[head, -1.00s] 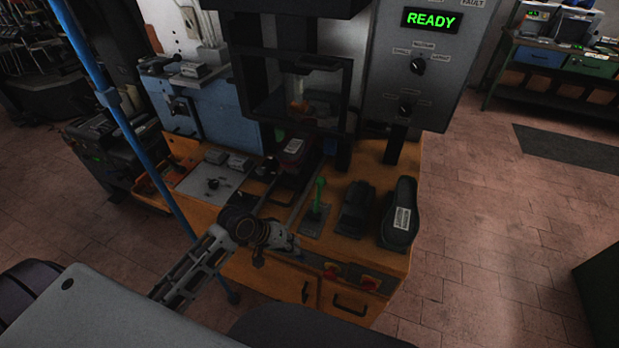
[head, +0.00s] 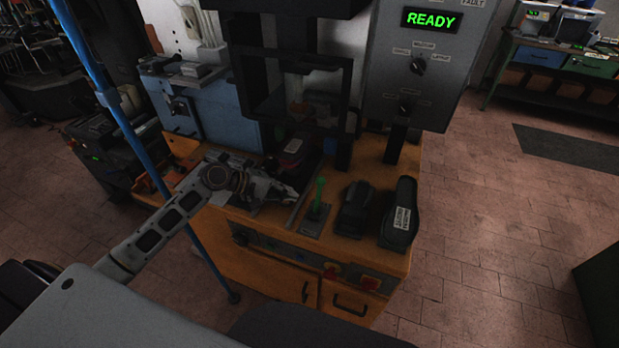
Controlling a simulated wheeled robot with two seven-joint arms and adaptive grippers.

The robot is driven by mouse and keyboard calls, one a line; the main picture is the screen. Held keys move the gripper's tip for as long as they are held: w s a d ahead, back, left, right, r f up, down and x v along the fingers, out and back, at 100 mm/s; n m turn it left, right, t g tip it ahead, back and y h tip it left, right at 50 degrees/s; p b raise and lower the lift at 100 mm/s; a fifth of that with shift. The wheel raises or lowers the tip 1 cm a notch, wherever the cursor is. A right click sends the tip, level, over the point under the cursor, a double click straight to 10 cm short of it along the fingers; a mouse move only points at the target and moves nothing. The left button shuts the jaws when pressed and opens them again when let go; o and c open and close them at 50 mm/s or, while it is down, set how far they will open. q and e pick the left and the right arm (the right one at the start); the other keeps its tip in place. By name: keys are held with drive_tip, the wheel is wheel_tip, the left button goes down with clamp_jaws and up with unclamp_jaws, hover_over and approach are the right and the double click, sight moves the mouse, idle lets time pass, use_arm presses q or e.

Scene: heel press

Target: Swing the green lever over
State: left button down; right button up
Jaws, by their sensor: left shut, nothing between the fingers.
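The green lever (head: 317,194) stands nearly upright on a small grey base plate (head: 313,224) near the front of the orange workbench. My left gripper (head: 290,194) is over the bench just left of the lever, with its fingers shut and empty. A small gap seems to show between the fingertips and the lever; I cannot tell the depth exactly. My right gripper does not show.
Two dark shoe-shaped pieces (head: 355,208) and (head: 399,212) stand right of the lever. The black press frame (head: 345,100) rises behind it. The control box (head: 418,70) reads READY. A blue pole (head: 110,105) stands at left. Red buttons (head: 370,283) sit on the front panel.

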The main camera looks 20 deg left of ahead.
sight(318, 196)
use_arm(q)
drive_tip(key=w+a+r+n+t, duration=0.1)
drive_tip(key=w+a+r+n, duration=0.1)
drive_tip(key=w+a+r, duration=0.1)
drive_tip(key=shift+w+r+n+h, duration=0.2)
drive_tip(key=shift+r+n+h, duration=0.2)
drive_tip(key=shift+r, duration=0.1)
drive_tip(key=p+x, duration=0.1)
drive_tip(key=x, duration=0.9)
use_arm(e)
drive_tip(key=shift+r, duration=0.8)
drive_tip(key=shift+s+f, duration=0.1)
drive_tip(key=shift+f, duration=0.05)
